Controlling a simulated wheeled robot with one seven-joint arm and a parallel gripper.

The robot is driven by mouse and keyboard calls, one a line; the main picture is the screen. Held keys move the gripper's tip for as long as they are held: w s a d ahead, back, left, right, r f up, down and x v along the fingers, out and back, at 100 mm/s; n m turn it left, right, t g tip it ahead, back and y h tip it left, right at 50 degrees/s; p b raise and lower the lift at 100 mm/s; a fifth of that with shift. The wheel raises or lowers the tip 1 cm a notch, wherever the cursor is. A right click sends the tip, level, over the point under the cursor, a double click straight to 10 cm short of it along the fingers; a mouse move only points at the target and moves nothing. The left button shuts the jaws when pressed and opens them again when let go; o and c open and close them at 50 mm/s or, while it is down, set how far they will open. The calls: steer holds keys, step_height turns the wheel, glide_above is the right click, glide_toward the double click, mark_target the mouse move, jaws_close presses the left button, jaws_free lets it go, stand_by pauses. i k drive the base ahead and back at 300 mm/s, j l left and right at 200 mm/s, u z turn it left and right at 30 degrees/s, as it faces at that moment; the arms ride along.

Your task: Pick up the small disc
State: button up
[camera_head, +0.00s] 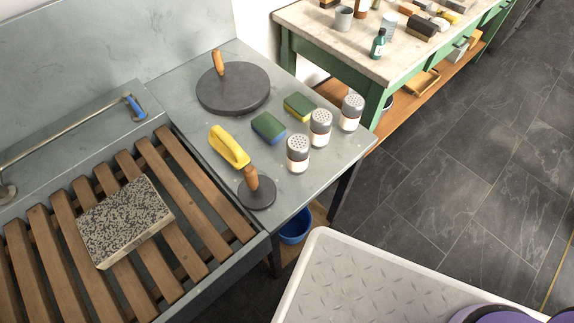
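The small disc (262,197) is dark grey with an upright wooden handle (251,178). It lies flat near the front edge of the grey side table (325,178), close to the slatted rack. A larger dark disc (240,92), also with a wooden handle, lies farther back on the same table. Nothing covers the small disc. My gripper is not in view.
A yellow-handled tool (229,147) is close behind the small disc. Shakers (298,154) and sponges (268,127) stand to its right. A speckled stone slab (125,221) lies on the wooden slats (179,170) at left. A blue bucket (295,228) sits below.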

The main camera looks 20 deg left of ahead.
mark_target(257, 192)
steer(key=u, duration=1.6)
